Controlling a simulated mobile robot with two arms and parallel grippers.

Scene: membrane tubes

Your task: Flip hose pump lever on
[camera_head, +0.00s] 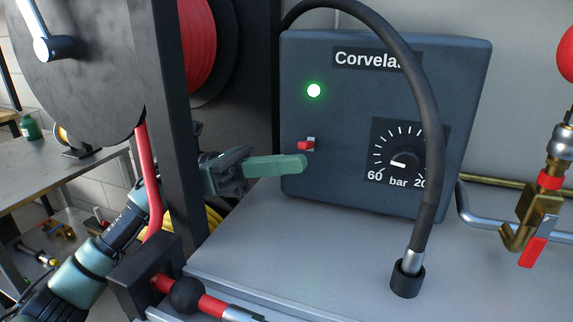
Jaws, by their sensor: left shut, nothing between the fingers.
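The pump box (340,190) is dark blue-grey and stands upright on the grey bench. Its small red lever (306,145) is on the lower left of the front face, under a lit green lamp (314,90). A bar dial (408,155) is to the right of the lever. My left gripper (304,163) is shut, with nothing visible between its green fingers. Its tips are just below the lever in the picture; I cannot tell whether they touch it. My right gripper is not in view.
A black hose (434,150) arches over the box to a socket (407,280) on the bench. A dark post (178,130) and hose reel (75,60) stand left. Brass fittings with a red handle (533,251) are at right. The bench top (300,250) before the box is mostly clear.

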